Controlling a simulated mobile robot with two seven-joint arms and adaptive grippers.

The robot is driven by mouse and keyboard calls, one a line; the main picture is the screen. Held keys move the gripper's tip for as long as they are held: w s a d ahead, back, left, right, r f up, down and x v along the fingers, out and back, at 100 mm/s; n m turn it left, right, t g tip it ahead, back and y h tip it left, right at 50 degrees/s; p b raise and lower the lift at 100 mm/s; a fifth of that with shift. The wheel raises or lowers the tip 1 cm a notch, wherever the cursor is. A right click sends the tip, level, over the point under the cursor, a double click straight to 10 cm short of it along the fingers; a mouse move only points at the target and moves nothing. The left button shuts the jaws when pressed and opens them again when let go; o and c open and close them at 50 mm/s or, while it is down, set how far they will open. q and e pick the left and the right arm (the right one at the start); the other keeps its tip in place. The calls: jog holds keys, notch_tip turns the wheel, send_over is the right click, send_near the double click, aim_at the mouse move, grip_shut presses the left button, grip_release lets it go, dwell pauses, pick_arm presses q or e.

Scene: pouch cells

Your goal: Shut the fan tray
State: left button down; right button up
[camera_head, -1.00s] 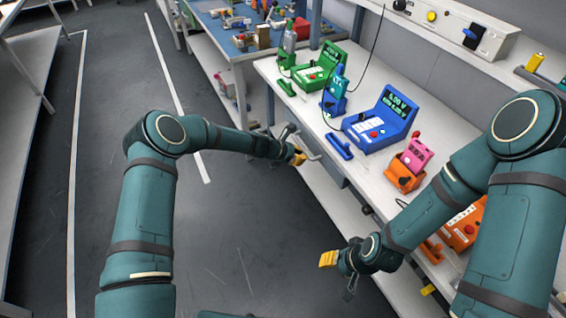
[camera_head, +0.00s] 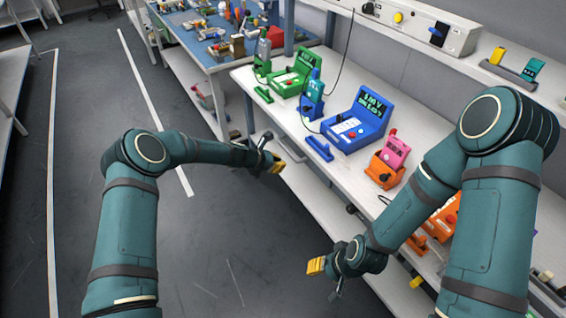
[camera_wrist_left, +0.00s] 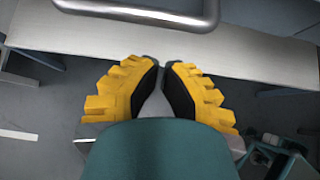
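A U-shaped metal handle (camera_wrist_left: 140,15) crosses the top of the left wrist view, just beyond my left fingertips and apart from them in the picture. The fan tray it may belong to cannot be made out. My left gripper (camera_head: 276,165) is at the front edge of the white bench, below its top. In the left wrist view its yellow fingers (camera_wrist_left: 160,64) have their tips close together with nothing held between them. My right gripper (camera_head: 318,272) hangs in front of the bench, nearer to me; its finger opening is unclear.
The white bench (camera_head: 290,115) carries a green meter (camera_head: 297,77), a blue meter (camera_head: 357,121) and a pink-and-orange device (camera_head: 388,160). A blue-topped table (camera_head: 190,35) stands behind. The grey floor (camera_head: 215,225) at the left is clear.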

pick_arm(q)
jog(key=p+v, duration=0.2)
jog(key=v, duration=0.8)
jog(key=shift+s+a, duration=0.35)
jog(key=shift+a, duration=0.1)
jog(key=shift+f, duration=0.15)
jog(key=s+f+m+g+y, duration=0.2)
jog(key=s+f+m, duration=0.1)
jog(key=s+m, duration=0.8)
jog(key=s+f+m+g+y, duration=0.2)
jog(key=s+m, duration=1)
jog(key=s, duration=0.9)
jog(key=shift+s+d+f, duration=0.4)
jog(key=shift+f, duration=0.15)
